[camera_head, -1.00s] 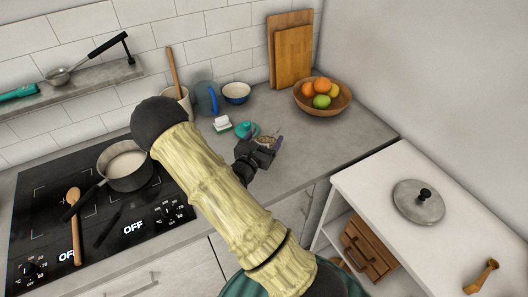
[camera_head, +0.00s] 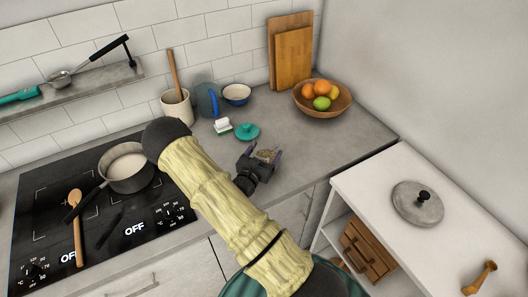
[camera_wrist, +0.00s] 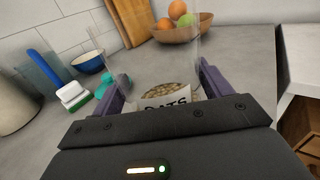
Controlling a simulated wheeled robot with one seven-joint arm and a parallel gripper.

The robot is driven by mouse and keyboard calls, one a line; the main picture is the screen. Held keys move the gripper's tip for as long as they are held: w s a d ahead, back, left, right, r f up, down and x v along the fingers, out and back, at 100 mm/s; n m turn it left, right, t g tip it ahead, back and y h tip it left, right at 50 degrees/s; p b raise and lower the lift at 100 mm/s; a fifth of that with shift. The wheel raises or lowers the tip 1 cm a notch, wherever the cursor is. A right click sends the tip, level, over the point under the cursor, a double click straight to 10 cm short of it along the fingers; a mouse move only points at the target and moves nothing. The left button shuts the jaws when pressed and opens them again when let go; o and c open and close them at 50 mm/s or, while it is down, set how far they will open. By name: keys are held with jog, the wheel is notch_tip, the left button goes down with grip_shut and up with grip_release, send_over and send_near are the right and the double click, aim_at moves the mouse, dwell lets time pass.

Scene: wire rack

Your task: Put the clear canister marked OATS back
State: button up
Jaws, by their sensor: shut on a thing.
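The clear canister marked OATS (camera_wrist: 168,92) is between the two fingers of my gripper (camera_wrist: 160,90) in the wrist view, with oats low inside and part of its label showing. In the head view my gripper (camera_head: 266,158) is over the counter near its front edge, shut on the canister (camera_head: 265,155), which is mostly hidden there. I cannot tell whether the canister touches the counter. A teal round lid-like thing (camera_head: 247,131) lies on the counter just behind my gripper.
The stove with a pot (camera_head: 127,168) is at left. A white shelf unit with a grey lid (camera_head: 418,203) is at right. Counter right of my gripper is clear.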

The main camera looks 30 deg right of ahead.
jog(key=shift+s+r, duration=0.1)
jog(key=shift+f, duration=0.25)
jog(key=o, duration=1.2)
jog(key=shift+r, duration=0.15)
jog(key=shift+r, duration=0.15)
jog(key=b+v, duration=0.4)
jog(key=v, duration=0.8)
